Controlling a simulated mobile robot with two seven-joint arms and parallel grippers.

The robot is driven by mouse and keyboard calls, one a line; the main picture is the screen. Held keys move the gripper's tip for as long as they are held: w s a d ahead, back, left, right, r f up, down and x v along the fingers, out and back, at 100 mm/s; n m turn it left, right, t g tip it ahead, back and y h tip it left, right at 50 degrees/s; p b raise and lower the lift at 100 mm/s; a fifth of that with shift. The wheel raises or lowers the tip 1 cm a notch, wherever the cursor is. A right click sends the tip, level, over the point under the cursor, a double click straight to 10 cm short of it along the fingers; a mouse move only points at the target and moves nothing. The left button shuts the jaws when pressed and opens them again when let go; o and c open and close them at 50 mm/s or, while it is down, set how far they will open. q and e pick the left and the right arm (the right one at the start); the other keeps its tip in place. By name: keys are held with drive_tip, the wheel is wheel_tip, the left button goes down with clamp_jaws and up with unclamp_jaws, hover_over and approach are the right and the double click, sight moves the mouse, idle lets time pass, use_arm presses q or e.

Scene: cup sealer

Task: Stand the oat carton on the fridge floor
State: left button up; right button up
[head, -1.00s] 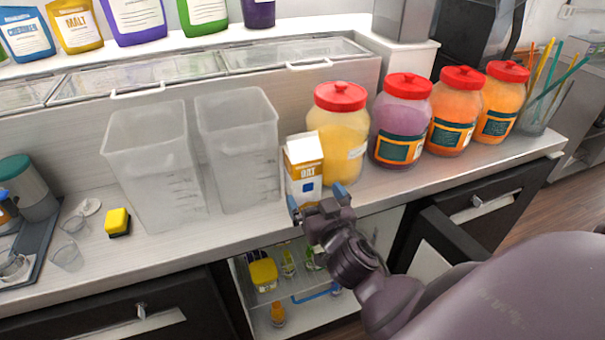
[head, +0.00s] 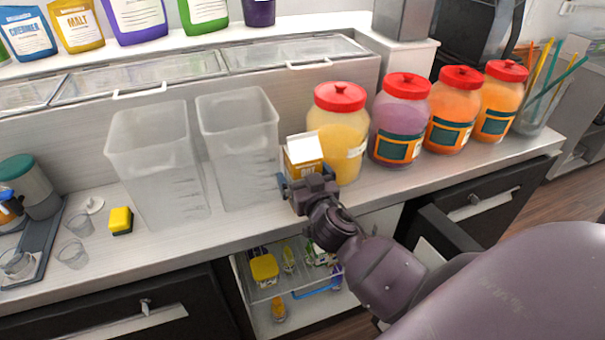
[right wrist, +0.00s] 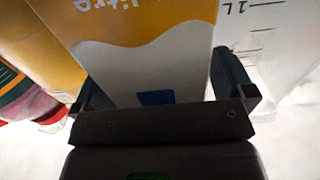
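The oat carton (head: 303,155), white on top with an orange-brown label, stands upright on the counter in front of the yellow jar. My right gripper (head: 304,182) is at the carton's lower front, with a finger on each side. In the right wrist view, the carton (right wrist: 150,60) lies between the spread fingers (right wrist: 162,92); firm contact is not clear. Below the counter the fridge is open, with a shelf (head: 270,292) and a pale floor (head: 300,322) partly in view. My left gripper is not in view.
Jars with red lids, including the yellow one (head: 338,130), stand to the right of the carton. A clear bin (head: 238,150) stands close on its left. The open fridge door (head: 440,245) sticks out on the right. A yellow-lidded tub (head: 264,269) occupies the shelf.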

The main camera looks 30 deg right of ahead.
drive_tip(key=c, duration=1.4)
drive_tip(key=shift+r, duration=0.1)
drive_tip(key=c, duration=0.3)
use_arm(q)
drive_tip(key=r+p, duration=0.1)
drive_tip(key=p, duration=0.2)
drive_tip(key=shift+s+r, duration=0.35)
use_arm(e)
wheel_tip(320, 180, up, 28)
